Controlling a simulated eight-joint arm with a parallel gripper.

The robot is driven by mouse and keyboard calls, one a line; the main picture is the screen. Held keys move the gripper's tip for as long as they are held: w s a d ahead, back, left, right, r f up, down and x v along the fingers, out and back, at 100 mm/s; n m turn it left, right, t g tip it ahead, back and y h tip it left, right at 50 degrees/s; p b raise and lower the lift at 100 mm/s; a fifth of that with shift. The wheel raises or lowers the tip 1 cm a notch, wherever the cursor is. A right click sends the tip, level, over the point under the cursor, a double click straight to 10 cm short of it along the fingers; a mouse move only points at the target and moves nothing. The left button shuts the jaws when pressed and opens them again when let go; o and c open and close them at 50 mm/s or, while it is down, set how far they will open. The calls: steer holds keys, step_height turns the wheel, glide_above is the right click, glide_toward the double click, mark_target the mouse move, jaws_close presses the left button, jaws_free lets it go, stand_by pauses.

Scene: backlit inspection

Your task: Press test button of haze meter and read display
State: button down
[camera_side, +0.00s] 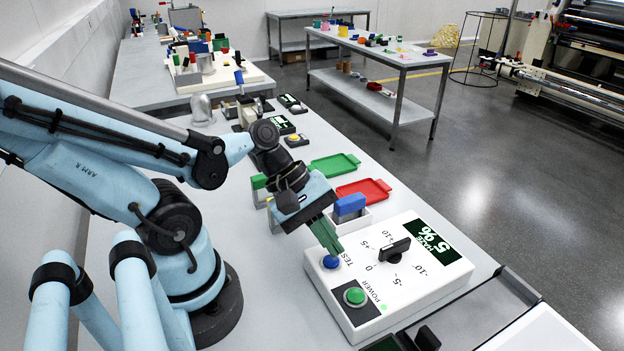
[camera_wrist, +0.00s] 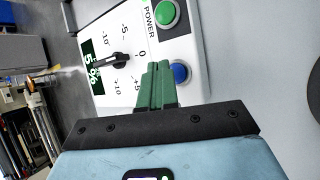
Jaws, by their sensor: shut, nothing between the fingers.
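The haze meter (camera_side: 402,295) is a white box on the table, at the lower right in the side view; it also shows in the wrist view (camera_wrist: 190,50). Its blue TEST button (camera_side: 330,262) also shows in the wrist view (camera_wrist: 180,73). A green POWER button (camera_side: 355,296) sits nearer the front, beside a small lit green light. The dark display (camera_side: 433,241) reads "HAZE 5 %". A black knob (camera_side: 394,250) sits on a numbered scale. My gripper (camera_side: 336,250) is shut and empty, its green fingertips right beside the blue button. I cannot tell whether they touch it.
A red tray (camera_side: 364,190) and a green tray (camera_side: 334,165) lie behind the meter. A white holder with a blue block (camera_side: 350,205) stands close to the gripper. A dark-framed panel (camera_side: 470,308) is at the table's front right.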

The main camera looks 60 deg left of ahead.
mark_target(329, 258)
steer(key=shift+r, duration=2.4)
steer(key=shift+w+a+f+m, duration=0.1)
steer(key=shift+a+m, duration=0.05)
steer(key=shift+m, duration=0.35)
steer(key=m+y, duration=0.1)
steer(key=m, duration=0.1)
steer(key=w+a+m+y, duration=0.1)
steer(key=m, duration=0.1)
steer(key=w+a+m+y, duration=0.1)
steer(key=m, duration=0.1)
steer(key=shift+w+a+f+m+t, duration=0.2)
steer(key=shift+a+m+t, duration=0.05)
steer(key=shift+m+t, duration=0.15)
steer(key=shift+w+a+r+m+t+y, duration=0.35)
steer(key=shift+w+m+y, duration=0.25)
steer(key=shift+m, duration=0.85)
steer(key=shift+w+a+r+m+t+y, duration=0.35)
steer(key=shift+w+m, duration=0.3)
steer(key=shift+m, duration=0.75)
steer(key=shift+w+a+r+m+t+y, duration=0.3)
steer(key=shift+w+m+y, duration=0.3)
steer(key=shift+m, duration=0.85)
